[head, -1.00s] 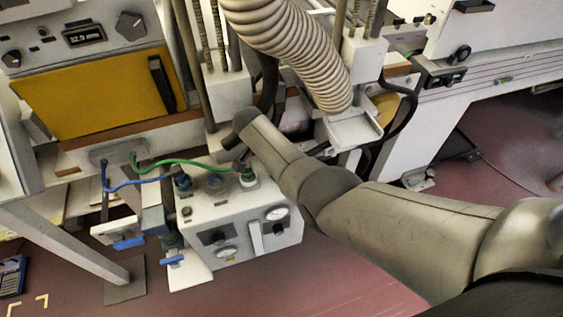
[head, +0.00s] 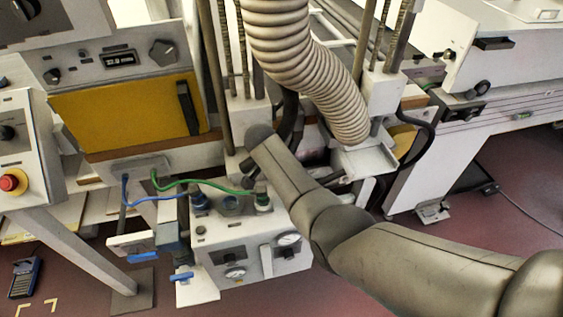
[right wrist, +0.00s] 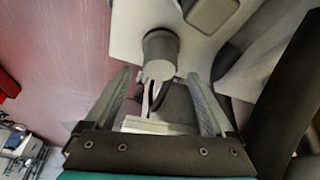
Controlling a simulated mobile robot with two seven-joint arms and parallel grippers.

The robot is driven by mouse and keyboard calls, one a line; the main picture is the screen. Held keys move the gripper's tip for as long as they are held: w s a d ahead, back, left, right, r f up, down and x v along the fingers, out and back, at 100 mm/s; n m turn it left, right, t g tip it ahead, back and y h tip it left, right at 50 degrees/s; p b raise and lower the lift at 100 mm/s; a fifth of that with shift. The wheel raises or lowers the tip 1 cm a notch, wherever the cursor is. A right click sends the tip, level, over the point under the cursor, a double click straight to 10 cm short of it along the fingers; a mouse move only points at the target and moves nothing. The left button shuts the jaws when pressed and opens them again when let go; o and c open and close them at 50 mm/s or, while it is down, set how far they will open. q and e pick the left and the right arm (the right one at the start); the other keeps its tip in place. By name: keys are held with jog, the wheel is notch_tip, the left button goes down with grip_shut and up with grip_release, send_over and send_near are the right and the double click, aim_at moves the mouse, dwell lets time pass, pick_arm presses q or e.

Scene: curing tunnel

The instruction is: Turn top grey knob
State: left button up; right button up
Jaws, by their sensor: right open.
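In the right wrist view a round grey knob-like cylinder (right wrist: 160,52) stands out from a pale surface, just beyond my open right gripper (right wrist: 160,78). Its two fingers are apart, one to each side and below the cylinder, with nothing clearly held between them. In the head view my right arm reaches in from the right towards the white box; its gripper is mostly hidden beyond the wrist. A large dark grey knob (head: 163,52) sits on the panel above the yellow door. I cannot tell whether either is the task's knob. My left gripper is not in view.
A white box (head: 250,262) with gauges and blue and green hoses stands below my right wrist. A ribbed duct (head: 295,60) hangs above the arm. A red button (head: 14,182) is at the left. Red floor lies open in front.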

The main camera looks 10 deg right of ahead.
jog(key=p+v, duration=0.2)
jog(key=v, duration=0.9)
jog(key=shift+r, duration=0.2)
